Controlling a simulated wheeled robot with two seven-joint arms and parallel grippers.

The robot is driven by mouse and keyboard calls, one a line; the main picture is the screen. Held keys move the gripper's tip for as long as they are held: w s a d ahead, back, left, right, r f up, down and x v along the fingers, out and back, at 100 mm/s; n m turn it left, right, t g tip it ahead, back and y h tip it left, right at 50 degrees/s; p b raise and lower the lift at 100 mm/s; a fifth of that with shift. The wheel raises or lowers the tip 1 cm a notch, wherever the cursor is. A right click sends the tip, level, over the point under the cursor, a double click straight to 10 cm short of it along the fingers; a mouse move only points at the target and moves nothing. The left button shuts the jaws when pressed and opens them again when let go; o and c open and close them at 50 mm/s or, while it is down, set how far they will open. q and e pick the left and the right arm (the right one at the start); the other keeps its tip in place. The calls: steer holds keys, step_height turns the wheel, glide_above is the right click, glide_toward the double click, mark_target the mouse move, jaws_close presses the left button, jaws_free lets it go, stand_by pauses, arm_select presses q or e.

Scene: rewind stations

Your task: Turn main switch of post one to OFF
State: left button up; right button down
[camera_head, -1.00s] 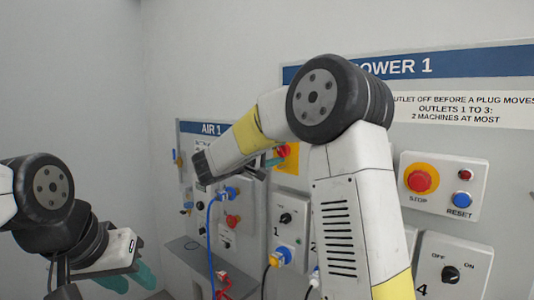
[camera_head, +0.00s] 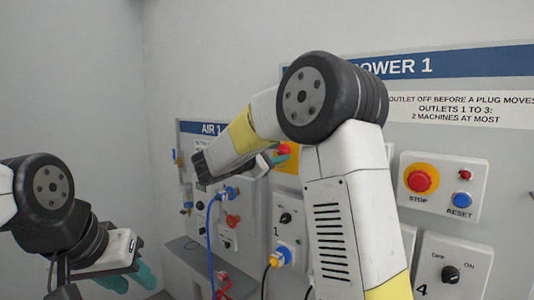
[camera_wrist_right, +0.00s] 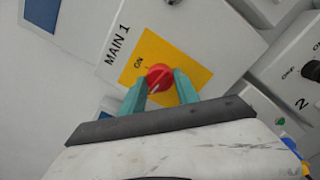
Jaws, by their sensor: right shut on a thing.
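The main switch is a red round knob (camera_wrist_right: 160,77) on a yellow plate (camera_wrist_right: 186,62) marked MAIN 1 in the right wrist view. An ON label sits beside the knob, and a pale line crosses its face. In the head view the knob (camera_head: 284,149) shows just past my right fingertips, partly covered. My right gripper (camera_wrist_right: 161,88) has its teal fingers on either side of the knob, shut on it. My left gripper (camera_head: 130,279) hangs empty at the lower left, its teal fingers apart, away from the panels.
The POWER 1 panel has a red STOP button (camera_head: 420,180), a blue RESET button (camera_head: 461,200) and outlet dials, including dial 4 (camera_head: 450,274). My right arm hides part of it. The AIR 1 panel (camera_head: 212,128) stands left, with a blue hose (camera_head: 210,240) hanging below.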

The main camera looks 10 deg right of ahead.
steer(key=shift+f+n, duration=0.1)
steer(key=shift+n, duration=0.4)
steer(key=c, duration=0.9)
jaws_free()
steer(key=v, duration=0.7)
steer(key=shift+s+a, duration=0.25)
steer(key=shift+a, duration=0.1)
